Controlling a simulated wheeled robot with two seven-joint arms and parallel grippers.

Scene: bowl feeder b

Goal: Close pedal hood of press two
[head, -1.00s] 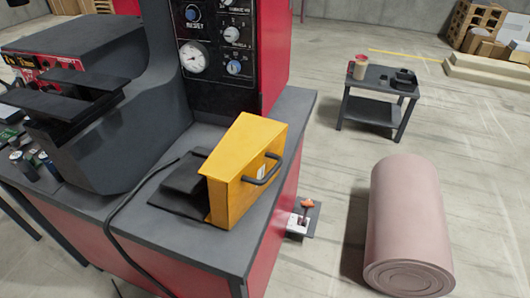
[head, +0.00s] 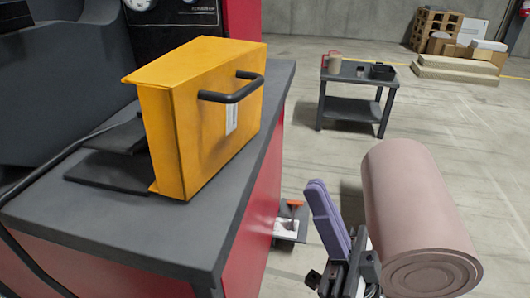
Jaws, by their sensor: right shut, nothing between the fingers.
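The yellow pedal hood (head: 200,120) stands upright on the dark top of the press bench (head: 150,225), swung up beside the black pedal (head: 112,165), which is uncovered. The hood's black bar handle (head: 235,92) is on its right face, above a white label. My right gripper (head: 316,190) points up at the lower right, with its purple fingers together and nothing seen between them. It is beside the bench's red side, apart from the hood and lower in the picture. My left gripper is not in view.
A small lever on a plate (head: 288,228) sits low beside the bench. A dark side table (head: 355,105) stands behind on open floor. A black cable (head: 35,172) runs along the bench's left.

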